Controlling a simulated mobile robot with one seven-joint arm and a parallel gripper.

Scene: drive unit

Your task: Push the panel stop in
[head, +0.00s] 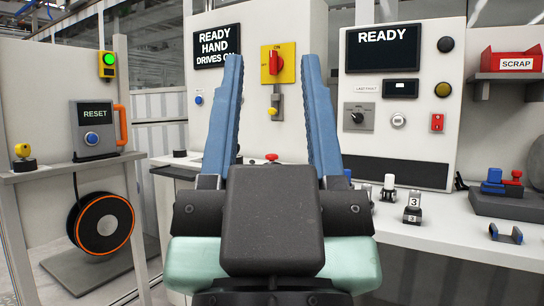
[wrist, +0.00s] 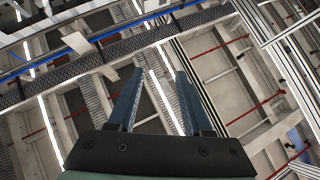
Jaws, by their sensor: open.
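My gripper (head: 272,62) is open and empty, its two blue fingers pointing up in the head view. Its fingers also show in the wrist view (wrist: 160,75), with only ceiling behind them. Between the fingers, low down, a small red button top (head: 272,157) shows at bench level; its lower part is hidden behind my gripper. A red switch on a yellow plate (head: 285,72) is on the middle panel. A small red device (head: 437,122) is on the right panel. No label shows which is the panel stop. My gripper appears apart from all of them.
The middle screen (head: 217,46) reads READY HAND DRIVES ON; the right screen (head: 383,47) reads READY. A RESET box (head: 95,130) with a blue button is at left. The bench (head: 450,236) holds small parts at right, below a red SCRAP bin (head: 512,64).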

